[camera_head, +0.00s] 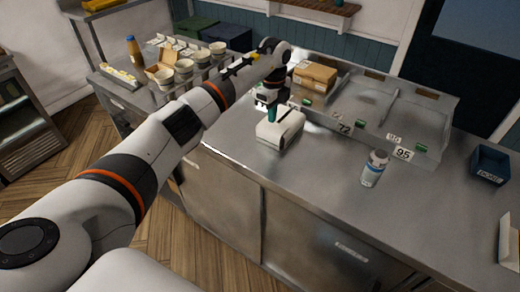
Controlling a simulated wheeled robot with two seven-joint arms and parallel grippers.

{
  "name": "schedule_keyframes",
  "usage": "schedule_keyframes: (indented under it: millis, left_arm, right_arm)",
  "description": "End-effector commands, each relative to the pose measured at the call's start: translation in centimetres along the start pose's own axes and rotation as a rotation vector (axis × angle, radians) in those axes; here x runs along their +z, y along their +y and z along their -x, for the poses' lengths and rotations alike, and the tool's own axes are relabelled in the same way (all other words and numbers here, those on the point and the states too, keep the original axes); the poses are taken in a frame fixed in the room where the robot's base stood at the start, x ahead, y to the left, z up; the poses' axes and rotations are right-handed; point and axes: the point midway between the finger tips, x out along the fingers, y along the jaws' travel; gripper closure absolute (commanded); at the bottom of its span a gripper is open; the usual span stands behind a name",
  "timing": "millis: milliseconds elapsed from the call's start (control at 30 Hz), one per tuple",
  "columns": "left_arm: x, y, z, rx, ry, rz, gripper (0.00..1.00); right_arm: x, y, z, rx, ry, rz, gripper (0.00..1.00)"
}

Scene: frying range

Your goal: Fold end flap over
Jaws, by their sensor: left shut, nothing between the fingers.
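A small white carton (283,133) sits on the steel counter (262,167) near its front left part. Some of its top is hidden behind my left gripper, and I cannot make out how its end flap lies. My left gripper (271,117) points down at the far left part of the carton's top, shut and empty. Its fingertips are at or just above the carton; I cannot tell if they touch. My right gripper is not in view.
A clear-walled tray (430,113) with price tags and a brown box (315,75) stands behind. A white bottle (374,168) is to the right, a dark blue bin (490,166) farther right. Cups (184,68) stand left. Counter between carton and bottle is clear.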

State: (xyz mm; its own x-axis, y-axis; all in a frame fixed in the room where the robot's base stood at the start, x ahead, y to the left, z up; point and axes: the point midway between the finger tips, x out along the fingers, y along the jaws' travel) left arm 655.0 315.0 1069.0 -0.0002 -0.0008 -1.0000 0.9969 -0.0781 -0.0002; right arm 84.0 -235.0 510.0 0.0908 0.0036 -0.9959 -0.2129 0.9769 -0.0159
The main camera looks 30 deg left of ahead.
Motion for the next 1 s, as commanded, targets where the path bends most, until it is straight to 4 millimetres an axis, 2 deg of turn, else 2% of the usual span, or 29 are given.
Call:
schedule_keyframes:
  millis: [33,533,1000]
  left_arm:
    - [0.0,0.0,1.0,0.001,0.001,0.000,1.00]
    - [0.0,0.0,5.9,0.001,0.001,0.000,1.00]
    - [0.0,0.0,5.9,-0.001,0.000,0.000,1.00]
  right_arm:
    - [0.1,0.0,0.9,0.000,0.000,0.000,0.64]
    - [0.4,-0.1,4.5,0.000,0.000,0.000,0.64]
    - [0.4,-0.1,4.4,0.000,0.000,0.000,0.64]
